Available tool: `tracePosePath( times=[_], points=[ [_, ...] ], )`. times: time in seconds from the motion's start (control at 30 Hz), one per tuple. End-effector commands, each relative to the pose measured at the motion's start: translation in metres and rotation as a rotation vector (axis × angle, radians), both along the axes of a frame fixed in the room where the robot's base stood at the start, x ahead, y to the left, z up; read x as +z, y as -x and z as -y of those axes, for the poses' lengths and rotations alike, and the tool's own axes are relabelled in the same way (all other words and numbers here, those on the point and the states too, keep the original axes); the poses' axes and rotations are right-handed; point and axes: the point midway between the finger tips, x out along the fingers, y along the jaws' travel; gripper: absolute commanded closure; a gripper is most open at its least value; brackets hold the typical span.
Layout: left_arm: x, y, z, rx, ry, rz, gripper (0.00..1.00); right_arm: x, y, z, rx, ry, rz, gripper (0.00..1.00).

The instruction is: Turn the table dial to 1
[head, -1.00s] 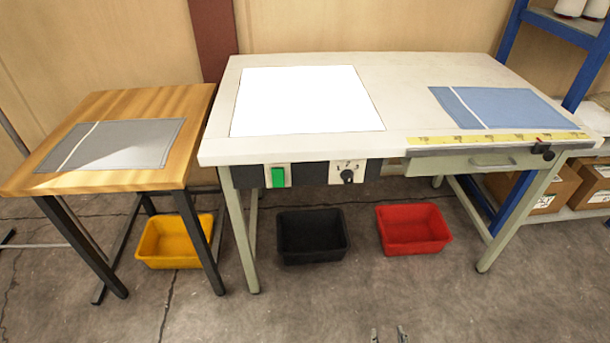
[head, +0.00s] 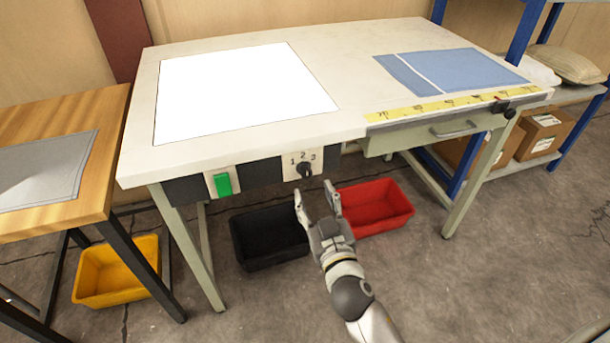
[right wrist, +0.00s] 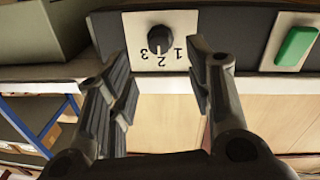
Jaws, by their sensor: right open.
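The table dial (head: 306,171) is a black knob on a white plate marked 1, 2 and 3, on the front panel of the large white-topped table (head: 142,135). In the right wrist view the dial (right wrist: 159,39) shows upside down, and its pale mark seems to point toward the 2. My right gripper (head: 315,190) is open and empty, just in front of and below the dial. In the right wrist view its fingers stand apart on either side of the dial plate, not touching the knob. My left gripper is not in view.
A green switch (head: 222,184) sits left of the dial on the same panel. A drawer (head: 440,135) is to the right. Black (head: 240,245) and red (head: 400,205) bins stand on the floor below. A wooden side table (head: 110,130) is at left.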

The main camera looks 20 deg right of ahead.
Motion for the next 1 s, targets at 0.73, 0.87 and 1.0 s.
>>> tracePosePath(
  times=[0.73,0.87,1.0],
  points=[
    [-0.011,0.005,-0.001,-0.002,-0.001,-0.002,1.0,-0.001,-0.072,0.003,0.0,0.0,-0.002,0.52],
    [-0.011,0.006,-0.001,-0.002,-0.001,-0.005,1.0,-0.001,-0.071,0.003,0.0,0.0,-0.002,0.52],
    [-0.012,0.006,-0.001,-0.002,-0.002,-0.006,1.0,-0.001,-0.071,0.003,0.0,0.0,-0.002,0.65]
  ],
)
